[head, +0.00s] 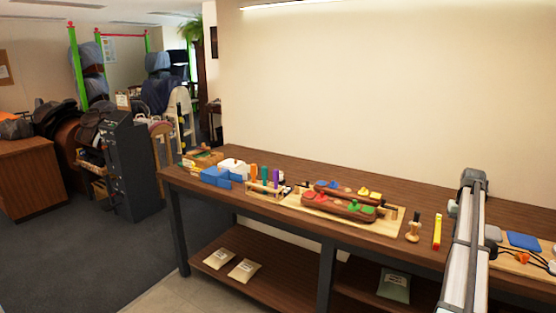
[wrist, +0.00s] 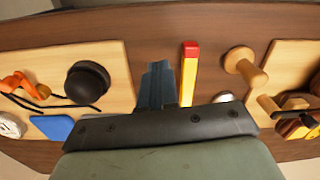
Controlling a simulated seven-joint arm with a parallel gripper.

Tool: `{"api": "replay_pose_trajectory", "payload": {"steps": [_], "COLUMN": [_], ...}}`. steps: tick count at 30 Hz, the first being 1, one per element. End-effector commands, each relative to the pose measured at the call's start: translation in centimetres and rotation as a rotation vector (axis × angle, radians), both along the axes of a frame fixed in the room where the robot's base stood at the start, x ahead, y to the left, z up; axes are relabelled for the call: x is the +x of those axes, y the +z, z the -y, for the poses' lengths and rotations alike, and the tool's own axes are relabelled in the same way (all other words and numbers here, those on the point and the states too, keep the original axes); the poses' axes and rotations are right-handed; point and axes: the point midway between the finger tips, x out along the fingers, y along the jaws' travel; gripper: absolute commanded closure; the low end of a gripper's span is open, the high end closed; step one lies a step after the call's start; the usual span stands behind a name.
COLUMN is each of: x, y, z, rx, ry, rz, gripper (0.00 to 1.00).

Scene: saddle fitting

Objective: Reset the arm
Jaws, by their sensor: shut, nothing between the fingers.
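My gripper (wrist: 158,70) shows in the wrist view, pointing at the wooden bench top (wrist: 180,18). Its dark fingers are together with nothing between them. A yellow stick with a red end (wrist: 189,72) lies just right of the fingers, apart from them as far as I can see. In the head view my arm reaches over the right part of the bench, and the gripper itself cannot be made out. The same stick shows there (head: 437,232), left of my arm.
A turned wooden tool (head: 413,228) stands left of the stick. A long board (head: 290,201) carries coloured pieces. Blue blocks (head: 215,177) sit at the bench's far left. Right of my arm, another board holds a blue pad (head: 523,241) and an orange item (head: 522,257).

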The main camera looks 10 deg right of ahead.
Motion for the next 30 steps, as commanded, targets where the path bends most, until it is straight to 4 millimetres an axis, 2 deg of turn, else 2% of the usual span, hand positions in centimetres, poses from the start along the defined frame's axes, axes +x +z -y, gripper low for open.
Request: {"api": "replay_pose_trajectory", "payload": {"steps": [1,8,13,20,26,30], "x": [0.4,2.9,3.6,2.6,0.5,-1.7], "y": [-1.5,-6.6,-13.3,-21.9,-28.8,-33.2], "z": [-3.6,-15.7,-20.2,-27.4,-34.0,-38.5], "rx": [0.006,0.03,0.059,0.094,0.119,0.135], "ry": [0.033,0.165,0.199,0.248,0.295,0.326], "rz": [0.002,0.016,-0.024,-0.081,-0.136,-0.176], "gripper": [1.0,1.0,1.0,1.0,1.0,1.0]}}
